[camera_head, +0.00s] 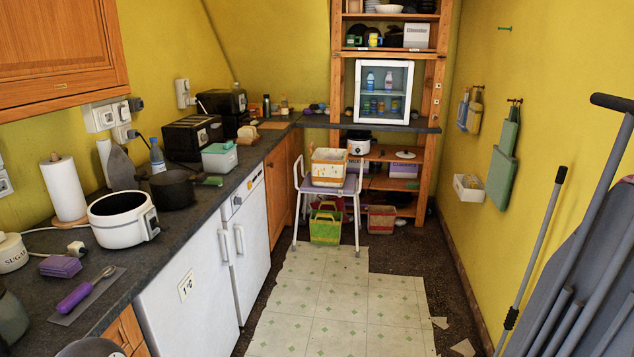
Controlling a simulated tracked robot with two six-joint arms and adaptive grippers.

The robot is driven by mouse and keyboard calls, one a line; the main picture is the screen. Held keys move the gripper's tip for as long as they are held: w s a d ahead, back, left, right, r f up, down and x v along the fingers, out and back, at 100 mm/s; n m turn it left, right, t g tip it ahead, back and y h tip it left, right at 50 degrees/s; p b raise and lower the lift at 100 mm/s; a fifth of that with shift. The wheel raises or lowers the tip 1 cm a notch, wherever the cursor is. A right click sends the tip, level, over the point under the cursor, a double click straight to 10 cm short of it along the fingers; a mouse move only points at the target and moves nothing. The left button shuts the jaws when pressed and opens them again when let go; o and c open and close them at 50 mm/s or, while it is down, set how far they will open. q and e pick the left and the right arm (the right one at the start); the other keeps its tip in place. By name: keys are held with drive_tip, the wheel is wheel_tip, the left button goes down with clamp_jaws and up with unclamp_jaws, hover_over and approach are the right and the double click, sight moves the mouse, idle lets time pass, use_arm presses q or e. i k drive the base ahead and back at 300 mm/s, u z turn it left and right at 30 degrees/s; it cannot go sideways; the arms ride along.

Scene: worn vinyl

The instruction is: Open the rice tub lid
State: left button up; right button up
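No thing in view is clearly labelled as rice. A small tub with a pale teal lid (219,151) stands on the left counter, in front of the black toasters; its lid looks shut. It may be the rice tub, but I cannot read any label on it. A larger white and yellow tub (337,176) sits on the chair at the far end; its contents are not clear.
The dark left counter (145,262) holds a white cooker (122,222), a dark pot (173,190), a paper towel roll (64,188) and a purple-handled utensil (82,292). The tiled floor (335,300) is mostly clear. An ironing board (592,255) leans at right.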

sight(216, 148)
drive_tip(key=i, duration=2.9)
drive_tip(key=u, duration=0.95)
